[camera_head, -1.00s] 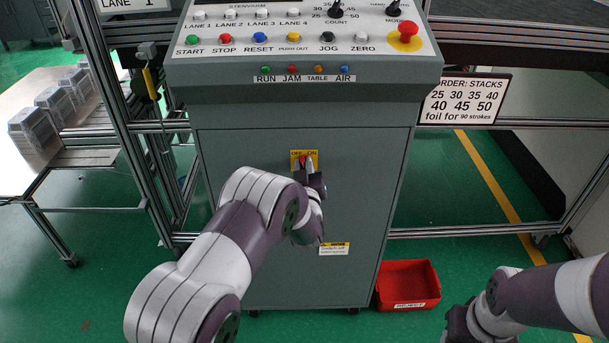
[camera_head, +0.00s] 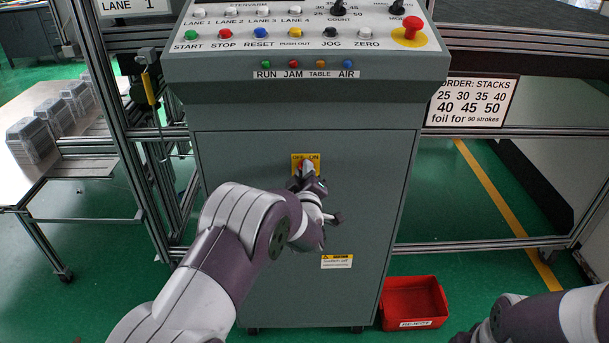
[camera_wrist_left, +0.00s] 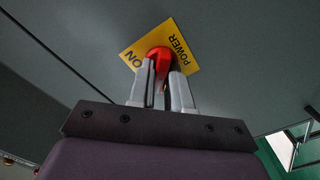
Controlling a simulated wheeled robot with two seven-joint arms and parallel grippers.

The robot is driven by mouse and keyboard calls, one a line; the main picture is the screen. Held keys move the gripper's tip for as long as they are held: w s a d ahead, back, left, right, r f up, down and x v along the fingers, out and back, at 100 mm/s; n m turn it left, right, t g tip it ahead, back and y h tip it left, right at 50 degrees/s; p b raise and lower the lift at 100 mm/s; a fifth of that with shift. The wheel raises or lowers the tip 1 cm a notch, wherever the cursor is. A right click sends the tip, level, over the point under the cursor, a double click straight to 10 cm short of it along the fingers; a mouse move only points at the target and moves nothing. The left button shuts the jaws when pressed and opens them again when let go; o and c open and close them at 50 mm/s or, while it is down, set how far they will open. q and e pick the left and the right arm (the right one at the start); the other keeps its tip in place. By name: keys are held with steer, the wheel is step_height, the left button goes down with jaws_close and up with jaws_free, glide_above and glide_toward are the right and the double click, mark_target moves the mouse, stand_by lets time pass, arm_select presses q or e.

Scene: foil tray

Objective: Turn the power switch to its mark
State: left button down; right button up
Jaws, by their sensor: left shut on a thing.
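The power switch is a red knob (camera_wrist_left: 158,55) on a yellow plate (camera_wrist_left: 180,44) marked POWER and ON. In the head view the yellow plate (camera_head: 296,160) sits on the front of the grey-green cabinet, with OFF and ON lettering partly hidden. My left gripper (camera_wrist_left: 160,88) is shut on the red knob, one finger on each side of it. In the head view the left gripper (camera_head: 306,178) covers much of the knob. The mark itself cannot be made out. Of my right arm, only a part shows at the bottom right; its fingers are out of frame.
The cabinet (camera_head: 250,160) carries a sloped panel with buttons and a red emergency stop (camera_head: 412,24) above. A red reject bin (camera_head: 414,302) stands on the floor at its right. Metal rails flank the cabinet; foil trays (camera_head: 32,138) lie on the left table.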

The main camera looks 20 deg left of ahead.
stand_by(0.3)
arm_select(q)
steer(key=c, duration=1.1)
jaws_free()
steer(key=shift+c, duration=0.2)
steer(key=v, duration=1.2)
steer(key=shift+s, duration=0.35)
steer(key=shift+d, duration=0.1)
